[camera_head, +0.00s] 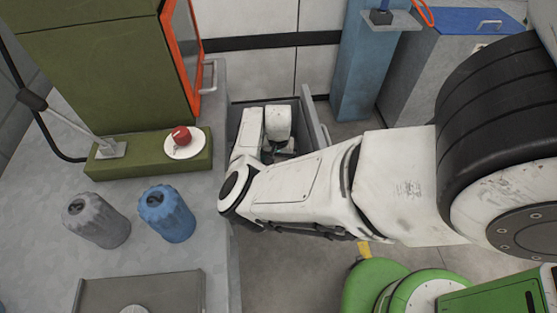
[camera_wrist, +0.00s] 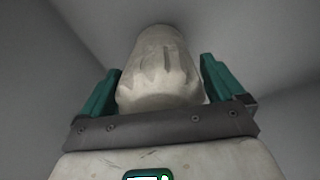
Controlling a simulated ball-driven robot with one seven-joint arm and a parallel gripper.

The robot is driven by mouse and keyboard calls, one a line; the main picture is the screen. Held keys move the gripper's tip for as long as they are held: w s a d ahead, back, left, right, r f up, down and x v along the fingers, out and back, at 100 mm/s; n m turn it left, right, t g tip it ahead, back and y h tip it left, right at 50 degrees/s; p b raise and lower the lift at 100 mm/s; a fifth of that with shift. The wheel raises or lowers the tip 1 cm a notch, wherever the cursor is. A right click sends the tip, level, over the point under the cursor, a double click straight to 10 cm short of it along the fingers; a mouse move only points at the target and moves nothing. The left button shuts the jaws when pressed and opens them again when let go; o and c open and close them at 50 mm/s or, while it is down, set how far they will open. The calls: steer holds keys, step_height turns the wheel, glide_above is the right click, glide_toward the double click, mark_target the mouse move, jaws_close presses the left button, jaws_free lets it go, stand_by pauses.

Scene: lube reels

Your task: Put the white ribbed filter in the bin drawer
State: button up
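The white ribbed filter (camera_wrist: 160,72) is off-white and worn. In the wrist view it sits between the two green fingers of my gripper (camera_wrist: 158,88), with narrow gaps visible beside it, so the fingers look open around it. Plain grey surfaces surround it there. In the head view my gripper (camera_head: 284,153) is low inside the open grey bin drawer (camera_head: 310,118), mostly hidden by my arm. I cannot make out the filter in the head view.
A grey ribbed filter (camera_head: 96,220) and a blue ribbed filter (camera_head: 167,213) stand on the grey counter (camera_head: 130,255) at left. A green cabinet with a red button (camera_head: 181,135) is behind them. A blue post (camera_head: 365,75) stands right of the drawer.

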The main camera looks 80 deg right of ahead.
steer(key=shift+o, duration=0.2)
step_height(320, 180, up, 12)
steer(key=shift+r+p, duration=0.2)
steer(key=shift+p, duration=0.3)
